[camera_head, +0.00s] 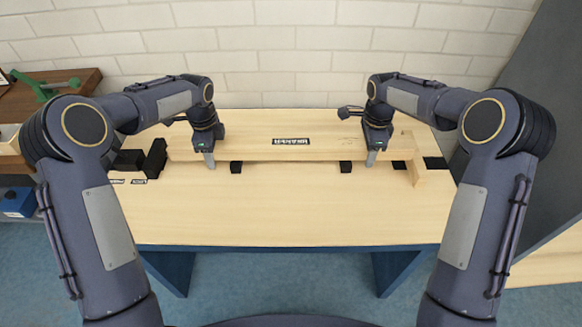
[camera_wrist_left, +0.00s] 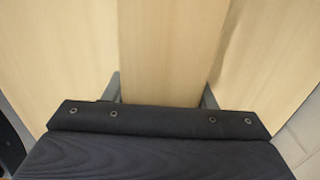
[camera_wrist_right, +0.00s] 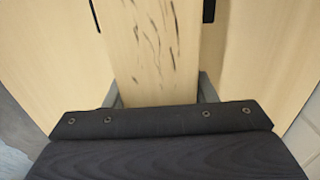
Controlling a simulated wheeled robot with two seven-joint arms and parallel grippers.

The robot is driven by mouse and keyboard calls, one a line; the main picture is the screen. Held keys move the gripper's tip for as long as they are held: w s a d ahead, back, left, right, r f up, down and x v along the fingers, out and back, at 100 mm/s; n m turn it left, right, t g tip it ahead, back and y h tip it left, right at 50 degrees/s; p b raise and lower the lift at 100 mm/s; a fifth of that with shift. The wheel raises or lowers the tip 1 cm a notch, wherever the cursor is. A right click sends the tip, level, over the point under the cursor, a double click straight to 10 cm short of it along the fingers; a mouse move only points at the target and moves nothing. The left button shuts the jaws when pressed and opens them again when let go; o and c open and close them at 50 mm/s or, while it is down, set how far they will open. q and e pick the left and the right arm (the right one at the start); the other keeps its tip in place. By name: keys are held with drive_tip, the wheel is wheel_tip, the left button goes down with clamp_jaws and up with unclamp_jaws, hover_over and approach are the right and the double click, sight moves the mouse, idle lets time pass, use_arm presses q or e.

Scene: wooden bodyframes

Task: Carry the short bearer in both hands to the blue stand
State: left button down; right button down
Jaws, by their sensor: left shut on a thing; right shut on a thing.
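The bearer (camera_head: 255,150) is a pale wooden beam lying left to right near the back of the wooden table, with a dark label at its middle. My left gripper (camera_head: 209,163) is shut on the bearer toward its left end. My right gripper (camera_head: 371,160) is shut on it toward its right end. The bearer runs between the fingers in the left wrist view (camera_wrist_left: 165,50) and in the right wrist view (camera_wrist_right: 152,50), where it has dark streaks. I cannot tell whether it touches its supports. No separate blue stand is clear; the table has blue legs (camera_head: 165,270).
Small black blocks (camera_head: 236,167) (camera_head: 346,167) show below the bearer. Black blocks (camera_head: 155,158) stand at its left end and a wooden upright piece (camera_head: 417,170) at its right. The table front (camera_head: 290,215) is clear. A brown bench (camera_head: 75,85) stands left, a grey panel (camera_head: 530,130) right.

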use_arm(q)
drive_tip(key=shift+f+b, duration=0.55)
drive_tip(key=shift+f, duration=0.15)
use_arm(e)
drive_tip(key=shift+f, duration=0.7)
use_arm(q)
drive_tip(key=c, duration=0.6)
unclamp_jaws()
drive_tip(key=shift+r, duration=0.15)
use_arm(e)
drive_tip(key=c, duration=0.6)
unclamp_jaws()
drive_tip(key=shift+r, duration=0.1)
use_arm(q)
drive_tip(key=shift+r, duration=0.1)
wheel_tip(320, 180, up, 12)
drive_tip(key=shift+f, duration=0.2)
drive_tip(key=shift+r, duration=0.1)
use_arm(e)
drive_tip(key=shift+r, duration=0.35)
wheel_tip(320, 180, up, 11)
drive_tip(key=shift+r, duration=0.2)
